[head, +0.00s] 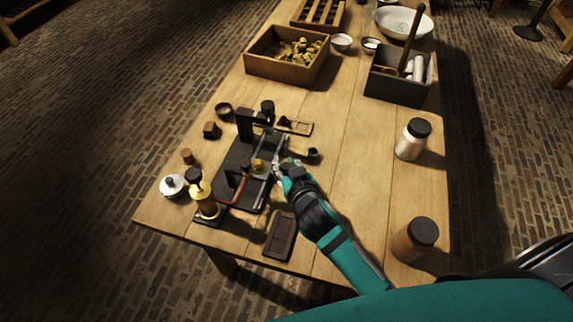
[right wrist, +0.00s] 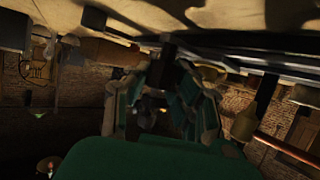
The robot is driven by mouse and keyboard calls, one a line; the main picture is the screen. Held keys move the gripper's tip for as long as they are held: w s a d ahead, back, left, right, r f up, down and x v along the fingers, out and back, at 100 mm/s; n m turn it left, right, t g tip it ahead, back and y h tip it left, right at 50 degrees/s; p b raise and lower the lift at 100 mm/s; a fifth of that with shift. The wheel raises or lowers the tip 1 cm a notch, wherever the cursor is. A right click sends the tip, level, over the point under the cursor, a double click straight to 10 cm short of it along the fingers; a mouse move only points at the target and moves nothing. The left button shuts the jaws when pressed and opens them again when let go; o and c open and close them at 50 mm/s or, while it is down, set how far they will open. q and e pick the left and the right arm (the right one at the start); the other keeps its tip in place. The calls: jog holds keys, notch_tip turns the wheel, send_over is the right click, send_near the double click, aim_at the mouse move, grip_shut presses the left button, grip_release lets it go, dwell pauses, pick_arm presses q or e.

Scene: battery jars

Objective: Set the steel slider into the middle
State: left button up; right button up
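A dark apparatus (head: 236,160) stands on the table at the left of the head view, with a black upright at its back. A pale metal bar (head: 263,192) runs along its right side, and a copper-red rod (head: 238,190) lies to the left of it. I cannot tell for sure which part is the steel slider. My right gripper (head: 281,166) is at the right edge of the apparatus, close to the bar. In the right wrist view its fingers (right wrist: 163,75) have a dark shape between them; grip and contact are unclear. My left gripper is out of view.
A dark tray (head: 280,236) lies in front. White (head: 411,142) and brown (head: 414,241) jars stand to the right. A wooden crate (head: 270,71) and a dark box (head: 394,89) stand behind.

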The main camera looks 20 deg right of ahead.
grip_shut()
jog(key=shift+w+d+r+p, duration=0.2)
jog(key=shift+w+d+p, duration=0.2)
jog(key=shift+w, duration=0.05)
jog(key=shift+w+d+f, duration=0.1)
jog(key=shift+w+f, duration=0.05)
jog(key=shift+w, duration=0.05)
jog(key=o, duration=0.7)
grip_release()
jog(key=shift+o, duration=0.2)
